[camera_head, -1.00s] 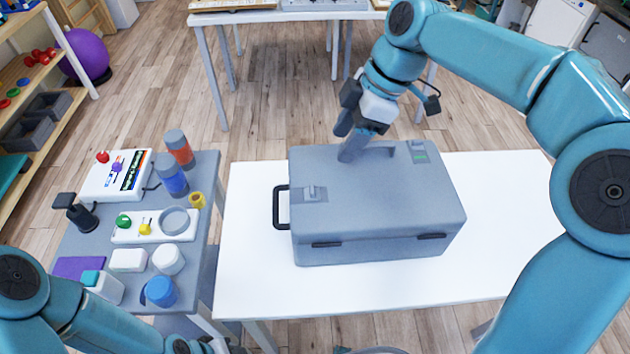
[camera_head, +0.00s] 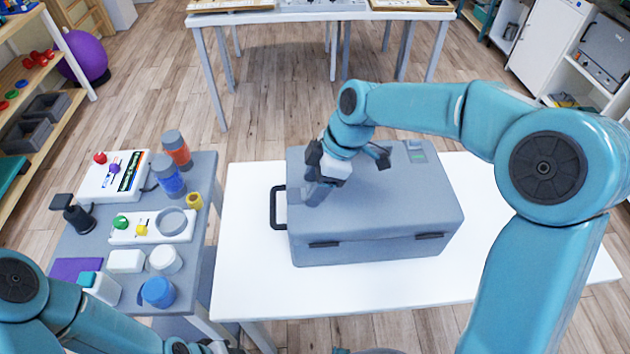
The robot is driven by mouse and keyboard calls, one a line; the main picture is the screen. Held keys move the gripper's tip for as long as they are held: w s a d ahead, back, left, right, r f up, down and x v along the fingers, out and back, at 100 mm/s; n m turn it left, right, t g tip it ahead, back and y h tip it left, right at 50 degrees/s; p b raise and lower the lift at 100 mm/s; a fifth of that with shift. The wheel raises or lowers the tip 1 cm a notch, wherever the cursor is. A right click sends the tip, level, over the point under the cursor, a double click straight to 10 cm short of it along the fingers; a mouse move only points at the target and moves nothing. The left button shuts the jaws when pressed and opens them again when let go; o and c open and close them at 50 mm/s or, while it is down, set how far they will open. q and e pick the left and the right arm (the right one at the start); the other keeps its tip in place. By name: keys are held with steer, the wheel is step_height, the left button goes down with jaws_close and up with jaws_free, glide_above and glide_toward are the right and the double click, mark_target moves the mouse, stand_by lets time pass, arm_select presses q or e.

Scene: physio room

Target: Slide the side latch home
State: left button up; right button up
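A large grey case (camera_head: 400,205) stands closed on the white table. The side latch, a small plate with a raised knob in the earlier frame, sits on the left of its lid; my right gripper now hides it. My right gripper (camera_head: 314,192) points down over that spot, its fingers close to the lid. I cannot tell whether they touch the latch or how far they are parted. A second grey plate with a green mark (camera_head: 416,152) is at the lid's back right. My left arm lies at the bottom left, its end cut off by the frame edge.
The white table (camera_head: 370,288) has free room in front of and right of the case. A dark handle (camera_head: 277,208) sticks out on the case's left. A grey side table (camera_head: 90,235) on the left holds jars, cups and several small devices.

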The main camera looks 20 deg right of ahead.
steer(key=shift+w+a, duration=0.1)
jaws_close()
steer(key=shift+w+a, duration=0.15)
steer(key=shift+a, duration=0.4)
steer(key=shift+w+a, duration=0.15)
steer(key=shift+a, duration=0.35)
steer(key=shift+w+a, duration=0.1)
steer(key=shift+a, duration=0.25)
steer(key=shift+o, duration=0.3)
jaws_free()
steer(key=shift+d, duration=0.15)
steer(key=v, duration=1.6)
steer(key=shift+r, duration=0.2)
